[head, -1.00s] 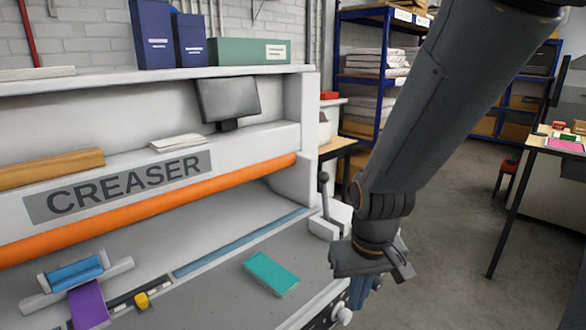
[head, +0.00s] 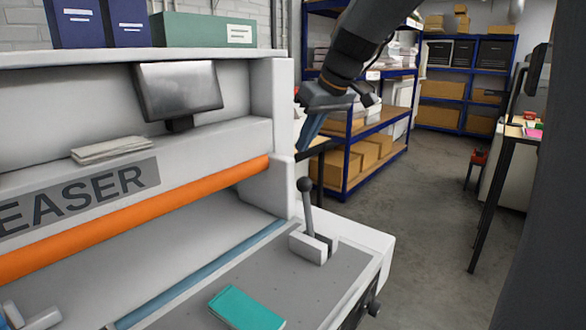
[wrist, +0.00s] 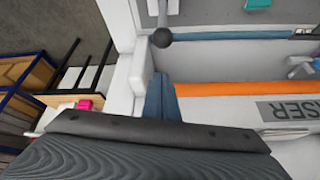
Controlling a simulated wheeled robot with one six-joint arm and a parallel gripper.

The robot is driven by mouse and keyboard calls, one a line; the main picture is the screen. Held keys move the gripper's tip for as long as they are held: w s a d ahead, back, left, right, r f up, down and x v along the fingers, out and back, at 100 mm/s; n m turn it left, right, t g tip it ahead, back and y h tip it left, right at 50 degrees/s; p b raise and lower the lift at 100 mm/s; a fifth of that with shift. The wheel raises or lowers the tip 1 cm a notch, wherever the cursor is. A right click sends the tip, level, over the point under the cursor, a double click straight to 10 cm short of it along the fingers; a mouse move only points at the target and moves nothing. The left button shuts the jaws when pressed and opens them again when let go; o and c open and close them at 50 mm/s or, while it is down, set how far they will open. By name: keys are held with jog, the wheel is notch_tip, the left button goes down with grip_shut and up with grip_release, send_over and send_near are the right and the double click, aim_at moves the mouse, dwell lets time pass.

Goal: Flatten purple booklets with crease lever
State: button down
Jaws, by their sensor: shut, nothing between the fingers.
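The crease lever (head: 307,212), a dark rod with a round knob, stands nearly upright in its pale bracket at the machine's right end. Its knob (wrist: 161,38) shows in the wrist view, just beyond my fingertips. My gripper (head: 304,148) is shut and empty, pointing down above the lever and apart from it. Its blue fingers (wrist: 160,98) sit together in the wrist view. A teal booklet (head: 245,308) lies on the grey bed, left of and nearer than the lever.
The creaser's orange bar (head: 130,220) and white upright (head: 270,110) stand left of my gripper. A monitor (head: 178,90) hangs on the machine. Blue shelving (head: 345,160) with boxes stands behind. The floor (head: 430,230) right of the machine is clear.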

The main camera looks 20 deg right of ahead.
jog(key=shift+w+r, duration=0.5)
jog(key=shift+r, duration=0.1)
jog(key=f+p, duration=0.1)
jog(key=f, duration=0.2)
jog(key=f+p, duration=0.1)
jog(key=f, duration=0.2)
jog(key=f+p, duration=0.2)
jog(key=f, duration=0.1)
jog(key=shift+w+a+f, duration=0.2)
jog(key=shift+w+a, duration=0.2)
jog(key=shift+d+f+t+b, duration=0.1)
jog(key=shift+d+t+b, duration=0.15)
jog(key=shift+b, duration=0.55)
